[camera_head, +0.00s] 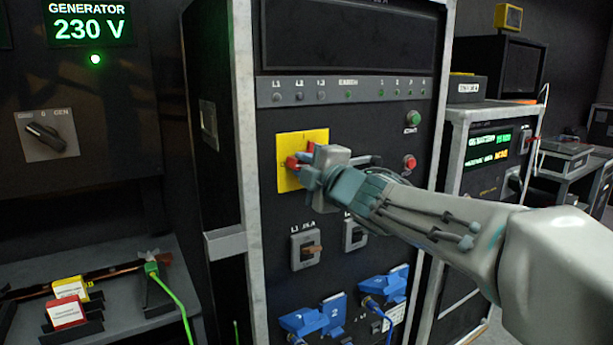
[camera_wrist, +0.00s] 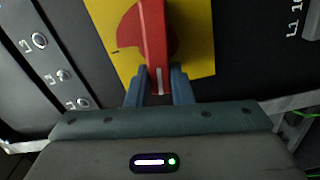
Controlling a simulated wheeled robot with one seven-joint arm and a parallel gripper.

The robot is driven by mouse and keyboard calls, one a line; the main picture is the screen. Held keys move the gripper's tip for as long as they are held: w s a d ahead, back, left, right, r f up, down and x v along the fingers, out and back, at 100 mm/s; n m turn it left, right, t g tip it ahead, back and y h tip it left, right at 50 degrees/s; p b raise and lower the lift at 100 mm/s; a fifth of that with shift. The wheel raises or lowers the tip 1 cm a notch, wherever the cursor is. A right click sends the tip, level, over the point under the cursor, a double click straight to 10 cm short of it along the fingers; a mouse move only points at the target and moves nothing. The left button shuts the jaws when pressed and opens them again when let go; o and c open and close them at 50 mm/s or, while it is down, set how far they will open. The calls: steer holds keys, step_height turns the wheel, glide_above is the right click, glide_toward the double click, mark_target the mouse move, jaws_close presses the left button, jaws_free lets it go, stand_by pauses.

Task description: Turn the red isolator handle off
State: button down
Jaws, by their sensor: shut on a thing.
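The red isolator handle (camera_wrist: 152,40) is mounted on a yellow plate (camera_wrist: 198,40) on the rack's front panel. In the head view the yellow plate (camera_head: 289,180) shows on the left of the panel, and the red handle (camera_head: 293,162) is partly hidden by my gripper. My gripper (camera_wrist: 158,88) is shut on the handle's end, with one blue-grey finger on each side of it. In the wrist view the handle's white mark points down toward my gripper. The head view shows my gripper (camera_head: 308,175) reaching in from the right.
A row of indicator lamps (camera_head: 349,95) runs above the plate. Green (camera_head: 414,118) and red (camera_head: 410,162) buttons sit to the right. Small breakers (camera_head: 305,246) and blue connectors (camera_head: 315,318) are below. A generator panel (camera_head: 90,100) stands at the left.

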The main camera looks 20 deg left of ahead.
steer(key=shift+s+a+f+n+b, duration=0.1)
steer(key=shift+f+n+b, duration=0.2)
steer(key=shift+n+b, duration=0.45)
steer(key=shift+n, duration=0.35)
steer(key=c, duration=1.3)
jaws_free()
steer(key=p+v, duration=0.2)
steer(key=v, duration=1.2)
